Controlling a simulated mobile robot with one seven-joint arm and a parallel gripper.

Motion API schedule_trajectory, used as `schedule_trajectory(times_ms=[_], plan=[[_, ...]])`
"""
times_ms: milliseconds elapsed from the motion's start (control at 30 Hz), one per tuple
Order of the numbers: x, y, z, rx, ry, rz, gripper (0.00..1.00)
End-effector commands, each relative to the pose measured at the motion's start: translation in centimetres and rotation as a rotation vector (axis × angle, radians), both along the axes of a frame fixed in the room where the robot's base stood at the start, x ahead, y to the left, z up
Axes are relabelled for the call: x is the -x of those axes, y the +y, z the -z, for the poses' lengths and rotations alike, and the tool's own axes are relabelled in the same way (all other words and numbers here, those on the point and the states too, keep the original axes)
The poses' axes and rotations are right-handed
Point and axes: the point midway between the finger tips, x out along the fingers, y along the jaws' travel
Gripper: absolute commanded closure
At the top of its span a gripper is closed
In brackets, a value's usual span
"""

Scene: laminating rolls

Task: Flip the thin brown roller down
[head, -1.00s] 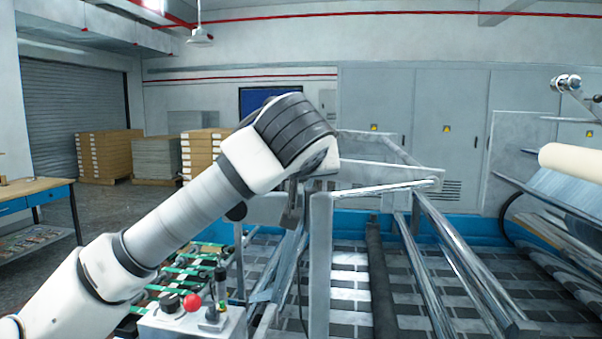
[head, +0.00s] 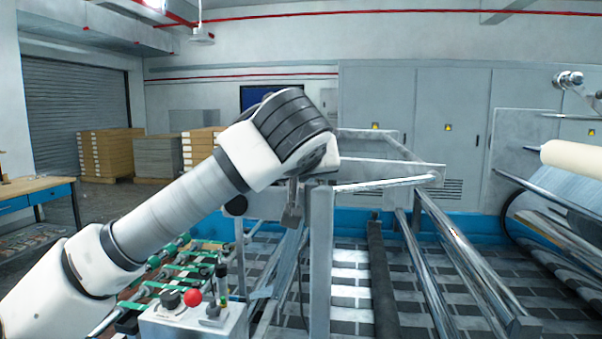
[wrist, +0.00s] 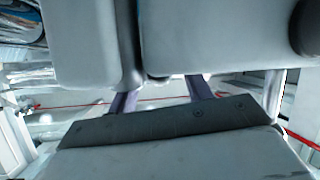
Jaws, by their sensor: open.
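The only thin dark roller I see is a dark grey-brown bar (head: 381,285) in the head view. It slopes from the middle of the machine toward the front, right of a grey upright post. I cannot tell for sure that it is the brown roller. My gripper (head: 291,215) is open and points down, just left of the top of that post and apart from the dark bar. Its fingers show small and partly merge with the frame behind. In the wrist view, grey bodies and a dark strip fill most of the picture, and no roller is clearly visible.
The grey post (head: 320,265) and a crossbar (head: 385,184) stand close to my gripper. Chrome rollers (head: 470,265) lie to the right, with a cream roll (head: 572,160) beyond. A control box (head: 195,322) with a red button sits below my arm.

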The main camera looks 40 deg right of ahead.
Motion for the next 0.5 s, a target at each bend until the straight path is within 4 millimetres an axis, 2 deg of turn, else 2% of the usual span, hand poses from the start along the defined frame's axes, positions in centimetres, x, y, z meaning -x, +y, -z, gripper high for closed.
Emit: schedule_trajectory(times_ms=[167,500], plan=[[1.9,1.8,-0.8,-0.001,-0.006,-0.003,0.5],[7.1,6.4,-3.9,0.0,-0.005,-0.003,0.5]])
